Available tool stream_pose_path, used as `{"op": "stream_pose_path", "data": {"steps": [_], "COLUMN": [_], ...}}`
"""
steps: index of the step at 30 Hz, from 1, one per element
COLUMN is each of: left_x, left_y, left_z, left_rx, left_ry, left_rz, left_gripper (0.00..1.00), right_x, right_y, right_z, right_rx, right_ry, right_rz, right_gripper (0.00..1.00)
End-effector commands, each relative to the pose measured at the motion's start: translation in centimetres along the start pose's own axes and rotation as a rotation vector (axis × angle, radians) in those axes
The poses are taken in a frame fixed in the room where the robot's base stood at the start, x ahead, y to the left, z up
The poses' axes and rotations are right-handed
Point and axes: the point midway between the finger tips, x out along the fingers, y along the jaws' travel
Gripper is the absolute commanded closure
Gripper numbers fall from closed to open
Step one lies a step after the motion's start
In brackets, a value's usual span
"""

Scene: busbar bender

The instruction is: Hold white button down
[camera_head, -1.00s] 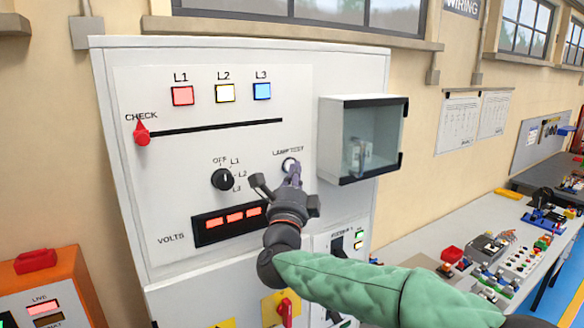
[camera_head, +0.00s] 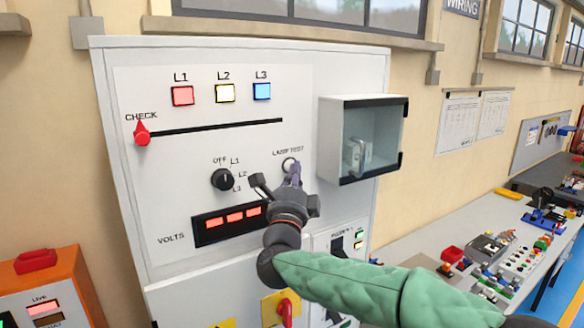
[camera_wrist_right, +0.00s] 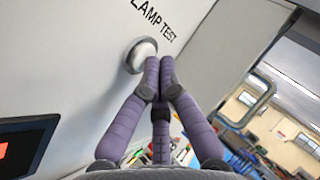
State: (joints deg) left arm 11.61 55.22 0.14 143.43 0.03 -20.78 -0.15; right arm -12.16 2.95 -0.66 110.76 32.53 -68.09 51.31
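The white button (camera_head: 289,165) sits on the cabinet's front panel under the label LAMP TEST. In the right wrist view it shows as a round white cap (camera_wrist_right: 141,55) in a metal ring. My right gripper (camera_head: 294,175) is at the button, its fingertips over the button's right edge. In the right wrist view the gripper's (camera_wrist_right: 160,75) purple fingers are drawn together with nothing between them, and the tips appear to touch the button's edge. I cannot tell how far the button is pressed. The lamps L1 (camera_head: 182,96), L2 (camera_head: 225,93) and L3 (camera_head: 262,91) look lit. My left gripper is out of view.
A glass-fronted box (camera_head: 365,140) juts out right of the button. A black selector knob (camera_head: 222,179) and a red voltmeter display (camera_head: 230,222) lie to the left. A red CHECK pointer (camera_head: 141,133) sits at a black slot. A workbench (camera_head: 420,238) with small parts stands at right.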

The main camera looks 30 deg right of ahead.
Motion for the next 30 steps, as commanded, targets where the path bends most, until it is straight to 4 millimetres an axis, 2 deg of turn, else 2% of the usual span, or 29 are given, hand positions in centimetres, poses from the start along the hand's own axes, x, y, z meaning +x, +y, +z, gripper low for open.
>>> {"op": "stream_pose_path", "data": {"steps": [12, 23, 30], "left_x": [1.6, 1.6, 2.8], "left_y": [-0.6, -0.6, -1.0], "left_z": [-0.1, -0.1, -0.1], "left_rx": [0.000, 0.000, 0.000], "left_ry": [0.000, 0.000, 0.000], "left_rz": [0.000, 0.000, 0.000], "left_gripper": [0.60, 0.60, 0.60], "right_x": [-1.2, -1.3, -2.5], "right_y": [-0.6, -0.8, -1.6], "right_z": [-0.8, -0.9, -1.8], "right_rx": [0.001, 0.000, 0.002], "right_ry": [-0.001, 0.000, 0.000], "right_rz": [0.000, 0.000, -0.001], "right_gripper": [1.00, 1.00, 1.00]}}
